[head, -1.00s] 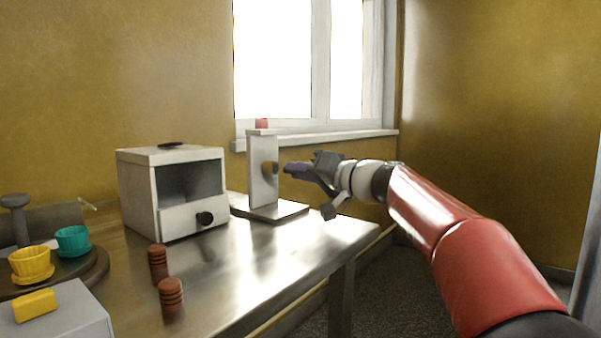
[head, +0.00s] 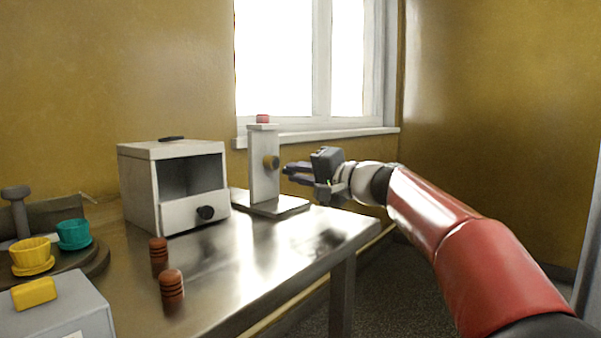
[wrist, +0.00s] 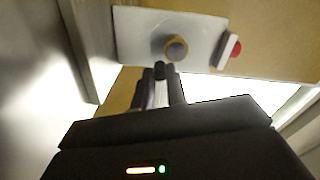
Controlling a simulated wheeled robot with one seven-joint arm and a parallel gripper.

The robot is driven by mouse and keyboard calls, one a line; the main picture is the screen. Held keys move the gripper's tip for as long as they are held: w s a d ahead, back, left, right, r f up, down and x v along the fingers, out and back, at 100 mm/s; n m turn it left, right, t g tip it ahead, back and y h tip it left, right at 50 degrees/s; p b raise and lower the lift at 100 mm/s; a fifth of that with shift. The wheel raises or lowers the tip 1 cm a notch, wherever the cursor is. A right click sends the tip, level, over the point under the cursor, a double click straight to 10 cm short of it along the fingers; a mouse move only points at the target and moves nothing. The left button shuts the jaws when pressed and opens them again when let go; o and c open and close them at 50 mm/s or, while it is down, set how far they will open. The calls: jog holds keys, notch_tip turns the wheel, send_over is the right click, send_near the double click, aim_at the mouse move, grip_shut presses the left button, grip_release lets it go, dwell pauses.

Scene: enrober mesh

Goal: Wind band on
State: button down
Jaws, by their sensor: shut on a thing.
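A white upright stand (head: 262,185) on a flat metal base carries a round brass-coloured knob (head: 271,162) on its side and a red piece (head: 263,119) on top. My gripper (head: 289,170) is level with the knob, just right of it in the head view. In the wrist view the fingers (wrist: 162,80) point at the knob (wrist: 176,48) and look shut on a small dark piece (wrist: 160,68) at their tips. What this piece is, and whether it touches the knob, I cannot tell.
A white box (head: 174,185) with an open front and black knob stands left of the stand. Two brown ribbed cylinders (head: 171,285) stand at the table's front. Yellow (head: 33,254) and teal (head: 73,235) cups sit at left. The metal table (head: 255,265) is clear in the middle.

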aim_at(272, 175)
jog(key=m, duration=0.3)
jog(key=s+m, duration=0.1)
jog(key=m, duration=0.1)
jog(key=shift+a+f+m+p, duration=0.3)
jog(key=shift+f+p, duration=0.05)
jog(key=shift+f, duration=0.05)
jog(key=m, duration=0.1)
jog(key=m+p, duration=0.1)
jog(key=m, duration=0.1)
jog(key=shift+s+a, duration=0.3)
jog(key=m+p, duration=0.2)
jog(key=m, duration=0.3)
jog(key=shift+s+a+r+p, duration=0.1)
jog(key=shift+s+a+p, duration=0.2)
jog(key=shift+s+p, duration=0.1)
jog(key=shift+s+a+r+m+p, duration=0.1)
jog(key=shift+s+a+m+p, duration=0.1)
jog(key=shift+m+p, duration=0.65)
jog(key=shift+s+a+m+p, duration=0.15)
jog(key=shift+m+p, duration=0.25)
jog(key=shift+m, duration=0.75)
jog(key=c, duration=1.4)
grip_release()
jog(key=shift+d, duration=0.1)
jog(key=b+v, duration=0.1)
jog(key=v, duration=0.6)
jog(key=shift+s+d, duration=0.25)
jog(key=shift+d, duration=0.05)
